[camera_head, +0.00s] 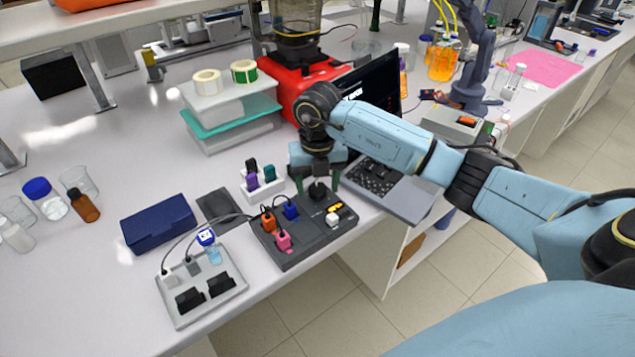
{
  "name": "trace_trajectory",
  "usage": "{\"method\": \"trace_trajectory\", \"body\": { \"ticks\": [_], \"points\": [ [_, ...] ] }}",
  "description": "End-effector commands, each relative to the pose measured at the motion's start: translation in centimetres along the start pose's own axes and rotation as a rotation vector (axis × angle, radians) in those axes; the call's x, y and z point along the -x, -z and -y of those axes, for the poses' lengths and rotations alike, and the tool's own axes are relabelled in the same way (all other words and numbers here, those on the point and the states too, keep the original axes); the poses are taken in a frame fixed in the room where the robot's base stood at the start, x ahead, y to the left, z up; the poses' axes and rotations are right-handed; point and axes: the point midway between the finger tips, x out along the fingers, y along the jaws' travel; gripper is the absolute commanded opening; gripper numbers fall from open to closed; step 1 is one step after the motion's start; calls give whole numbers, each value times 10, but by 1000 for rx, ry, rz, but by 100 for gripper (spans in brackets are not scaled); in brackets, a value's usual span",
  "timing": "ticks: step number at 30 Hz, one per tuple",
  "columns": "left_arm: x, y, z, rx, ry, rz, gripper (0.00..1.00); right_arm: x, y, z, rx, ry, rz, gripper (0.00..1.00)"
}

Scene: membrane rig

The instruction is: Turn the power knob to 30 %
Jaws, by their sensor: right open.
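A dark grey control unit (312,232) sits near the front edge of the bench. A black round knob (318,191) stands on its back right part. My right gripper (320,182) is open and points down over that knob, with a green-tipped finger on either side of it. I cannot tell whether the fingers touch the knob, and the knob's setting is too small to read. The unit also carries an orange plug (267,222), a blue plug (291,209), a pink plug (283,240) and a small display with yellow (333,210). My left gripper is not in view.
A light grey box (202,287) with black switches is cabled to the left of the unit. A navy case (158,224) lies behind it. A white holder (262,186) with coloured pieces stands behind the unit. An open laptop (400,200) is close on the right, under my arm.

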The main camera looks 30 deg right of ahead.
Motion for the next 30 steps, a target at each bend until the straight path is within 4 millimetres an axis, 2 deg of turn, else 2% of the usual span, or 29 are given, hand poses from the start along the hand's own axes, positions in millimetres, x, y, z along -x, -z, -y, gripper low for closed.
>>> {"method": "trace_trajectory", "body": {
  "ticks": [7,17,23,30],
  "points": [
    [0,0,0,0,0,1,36,0,0,0,0,0,0,58],
    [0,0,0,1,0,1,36,0,0,0,0,0,0,15],
    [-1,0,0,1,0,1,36,0,0,0,12,0,1,15],
    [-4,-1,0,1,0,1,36,0,-1,1,104,1,2,15]
  ]
}}
